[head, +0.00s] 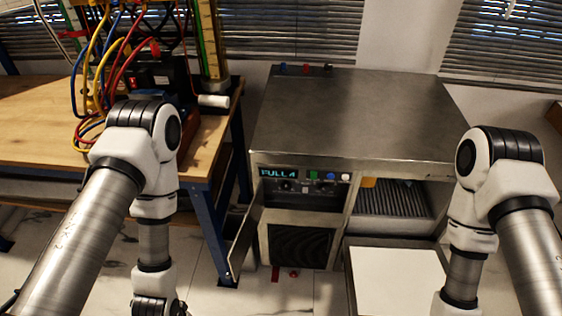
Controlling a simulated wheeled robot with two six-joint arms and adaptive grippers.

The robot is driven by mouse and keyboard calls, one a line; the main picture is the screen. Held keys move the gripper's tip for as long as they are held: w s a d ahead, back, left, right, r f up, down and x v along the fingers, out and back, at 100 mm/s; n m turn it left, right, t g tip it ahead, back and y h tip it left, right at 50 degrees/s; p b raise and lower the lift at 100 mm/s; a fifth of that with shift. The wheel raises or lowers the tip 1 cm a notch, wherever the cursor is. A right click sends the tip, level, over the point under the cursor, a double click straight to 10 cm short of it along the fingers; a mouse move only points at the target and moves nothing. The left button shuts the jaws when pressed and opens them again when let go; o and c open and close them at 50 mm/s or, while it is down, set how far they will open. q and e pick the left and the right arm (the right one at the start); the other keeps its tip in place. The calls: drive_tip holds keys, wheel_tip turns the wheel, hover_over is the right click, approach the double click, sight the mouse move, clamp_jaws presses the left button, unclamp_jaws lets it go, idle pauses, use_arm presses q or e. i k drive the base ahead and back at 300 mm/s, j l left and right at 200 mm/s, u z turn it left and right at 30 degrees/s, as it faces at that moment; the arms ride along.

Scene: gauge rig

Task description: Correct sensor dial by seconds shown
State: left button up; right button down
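A metal cabinet (350,110) stands in the middle with a control panel (300,197) in its upper left front. Dark round dials (286,187) show below, too small to read. Both my arms reach down past the bottom edge, and both grippers are out of view.
A cabinet door (243,243) stands open left of the panel. A pale-topped drawer or box (398,279) sticks out at lower right, below an open shelf (393,200). A wooden table (40,110) at left carries colored cables and equipment. The cabinet top is mostly clear.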

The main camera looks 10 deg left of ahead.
sight(325, 189)
drive_tip(key=k+j+z, duration=0.25)
drive_tip(key=j, duration=0.3)
drive_tip(key=k+j+z, duration=0.2)
drive_tip(key=j, duration=0.35)
drive_tip(key=k+j+z, duration=0.25)
drive_tip(key=j, duration=0.25)
drive_tip(key=k+j+z, duration=0.25)
drive_tip(key=j, duration=0.15)
drive_tip(key=i+l, duration=0.15)
drive_tip(key=l, duration=0.3)
drive_tip(key=i+l+u, duration=0.15)
drive_tip(key=l, duration=0.3)
drive_tip(key=i+l, duration=0.1)
drive_tip(key=l, duration=0.3)
drive_tip(key=i+l+u, duration=0.15)
drive_tip(key=l, duration=0.8)
drive_tip(key=i+l, duration=0.2)
drive_tip(key=l, duration=0.15)
drive_tip(key=i+l+u, duration=0.15)
drive_tip(key=i+l, duration=0.2)
drive_tip(key=l, duration=0.3)
drive_tip(key=i+l+u, duration=0.1)
drive_tip(key=l, duration=0.25)
drive_tip(key=i, duration=0.1)
